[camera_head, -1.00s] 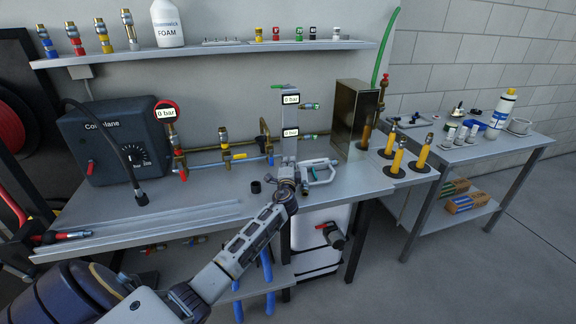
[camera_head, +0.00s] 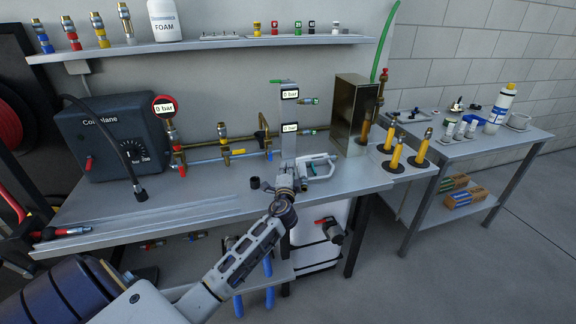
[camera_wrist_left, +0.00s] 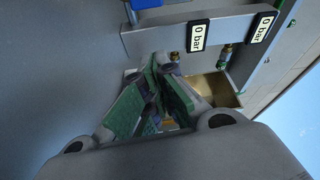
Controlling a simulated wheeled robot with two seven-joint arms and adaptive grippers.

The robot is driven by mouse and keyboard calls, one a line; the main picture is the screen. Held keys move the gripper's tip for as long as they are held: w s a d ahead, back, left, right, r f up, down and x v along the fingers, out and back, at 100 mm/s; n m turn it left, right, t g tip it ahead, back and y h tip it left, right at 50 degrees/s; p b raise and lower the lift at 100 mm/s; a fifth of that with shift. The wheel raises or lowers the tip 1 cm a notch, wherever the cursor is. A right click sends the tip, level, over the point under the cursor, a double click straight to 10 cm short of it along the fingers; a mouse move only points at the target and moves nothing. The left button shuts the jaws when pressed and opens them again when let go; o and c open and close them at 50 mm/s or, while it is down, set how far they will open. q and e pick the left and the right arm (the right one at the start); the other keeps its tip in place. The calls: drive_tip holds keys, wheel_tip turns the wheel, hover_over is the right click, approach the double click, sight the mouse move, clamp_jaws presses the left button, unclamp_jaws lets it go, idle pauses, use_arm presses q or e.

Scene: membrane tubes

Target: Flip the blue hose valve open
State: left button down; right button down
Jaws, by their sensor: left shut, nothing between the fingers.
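A light-blue hose line (camera_head: 207,160) runs along the back of the bench toward the grey gauge column (camera_head: 288,145). A valve with a yellow handle (camera_head: 238,152) sits on this line; I cannot tell how far its lever is turned. A blue part (camera_wrist_left: 146,4) shows at the top edge of the left wrist view, cut off, beside the column's foot. My left gripper (camera_head: 289,174) is in front of the column, right of the hose line and apart from the yellow handle. In the left wrist view its green-padded fingers (camera_wrist_left: 162,66) are closed together and empty. My right gripper is out of view.
Two displays on the column read 0 bar, the upper one (camera_head: 290,94) and the lower one (camera_head: 289,128). A white-framed piece (camera_head: 320,160) lies right of my gripper. A black cap (camera_head: 254,183) stands to its left. A brass-coloured box (camera_head: 352,105) stands at the right.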

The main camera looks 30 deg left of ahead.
use_arm(q)
drive_tip(key=shift+v, duration=1.3)
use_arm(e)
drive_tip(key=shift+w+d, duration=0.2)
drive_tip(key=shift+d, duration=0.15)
use_arm(q)
drive_tip(key=shift+r, duration=0.1)
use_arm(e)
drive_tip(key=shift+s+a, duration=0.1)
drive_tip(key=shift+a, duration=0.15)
